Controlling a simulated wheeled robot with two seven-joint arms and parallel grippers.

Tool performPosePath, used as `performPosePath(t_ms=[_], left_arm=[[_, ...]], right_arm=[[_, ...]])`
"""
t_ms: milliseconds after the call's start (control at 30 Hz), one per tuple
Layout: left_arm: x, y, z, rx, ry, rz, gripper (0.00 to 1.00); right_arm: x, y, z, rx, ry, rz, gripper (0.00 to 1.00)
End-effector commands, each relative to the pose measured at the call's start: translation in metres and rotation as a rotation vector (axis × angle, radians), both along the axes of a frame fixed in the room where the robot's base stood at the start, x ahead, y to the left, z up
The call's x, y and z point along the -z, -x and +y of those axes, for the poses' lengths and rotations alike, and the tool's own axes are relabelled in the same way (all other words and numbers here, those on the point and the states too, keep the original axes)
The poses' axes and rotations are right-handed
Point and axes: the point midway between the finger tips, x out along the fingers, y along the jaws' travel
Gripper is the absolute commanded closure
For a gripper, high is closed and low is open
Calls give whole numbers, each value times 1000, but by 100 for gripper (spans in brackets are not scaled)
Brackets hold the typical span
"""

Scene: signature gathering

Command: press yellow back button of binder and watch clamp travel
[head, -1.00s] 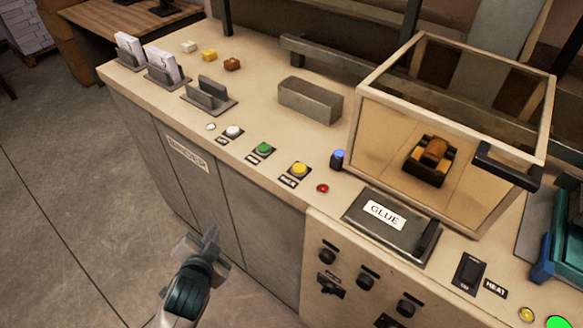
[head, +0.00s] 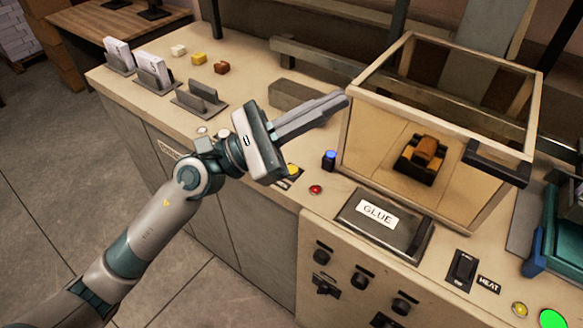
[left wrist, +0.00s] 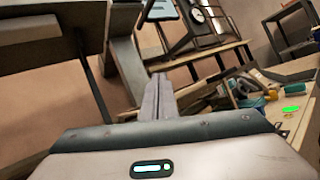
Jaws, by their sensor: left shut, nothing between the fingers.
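The binder's yellow button (head: 293,170) shows on the beige counter (head: 123,85), partly covered by my left gripper (head: 342,101). The left gripper is shut and empty, its fingers together and pointing right, above the counter and beyond the yellow button. In the left wrist view the closed fingers (left wrist: 158,95) point away toward the back of the machine. A grey metal block (head: 287,91), possibly the clamp, lies behind the gripper and is partly hidden by it. The green and white buttons are hidden behind the gripper and wrist. My right gripper is not in view.
A blue-topped knob (head: 329,160) and a red light (head: 316,190) are close right of the yellow button. A glass-sided box (head: 398,205) and a GLUE lid (head: 385,222) stand further right. Paper holders (head: 155,82) and small coloured blocks (head: 199,58) are at left.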

Motion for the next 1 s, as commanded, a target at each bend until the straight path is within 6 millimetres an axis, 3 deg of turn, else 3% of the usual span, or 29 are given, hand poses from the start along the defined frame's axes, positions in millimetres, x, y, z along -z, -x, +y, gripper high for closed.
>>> performPosePath(t_ms=[100, 233, 400, 500, 700, 1000], left_arm=[[18, 19, -27, 18, -303, -379, 100], [57, 17, -34, 35, -642, -780, 100], [100, -22, -5, 66, -1072, -1225, 100], [110, -50, 22, 89, -1282, -1406, 100], [112, -81, 58, 122, -1512, -1568, 100], [112, -86, 64, 130, -1551, -1592, 100]], right_arm=[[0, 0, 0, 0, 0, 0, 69], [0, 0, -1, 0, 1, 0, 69], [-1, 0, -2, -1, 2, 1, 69], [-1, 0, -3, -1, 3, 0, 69], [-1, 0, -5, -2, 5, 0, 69], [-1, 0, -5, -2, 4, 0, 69]])
